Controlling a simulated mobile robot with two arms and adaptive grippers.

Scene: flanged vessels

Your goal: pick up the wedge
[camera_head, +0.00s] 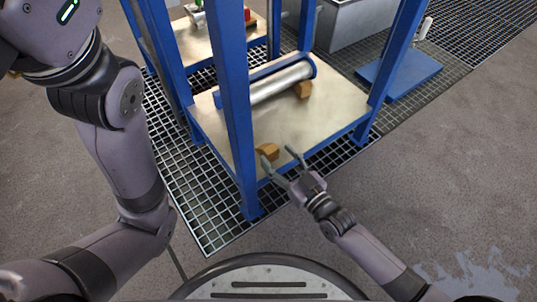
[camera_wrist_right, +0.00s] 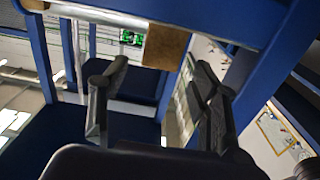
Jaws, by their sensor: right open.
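A brown wooden wedge (camera_head: 268,152) sits at the near edge of the metal shelf (camera_head: 335,120) in the blue frame. A second wooden wedge (camera_head: 303,90) sits against the silver cylinder farther back. My right gripper (camera_head: 278,158) is open at the shelf's near edge. In the head view one finger is close to the near wedge; I cannot tell whether they touch. In the right wrist view a brown wooden block (camera_wrist_right: 165,47) shows just beyond the two spread fingers (camera_wrist_right: 162,72), with nothing between them. My left gripper is out of view.
A blue upright (camera_head: 238,100) stands left of the near wedge, and another post stands at the shelf's right. The silver cylinder (camera_head: 280,82) lies across the back of the shelf. The shelf right of the near wedge is bare. Black grating (camera_head: 190,200) surrounds the frame.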

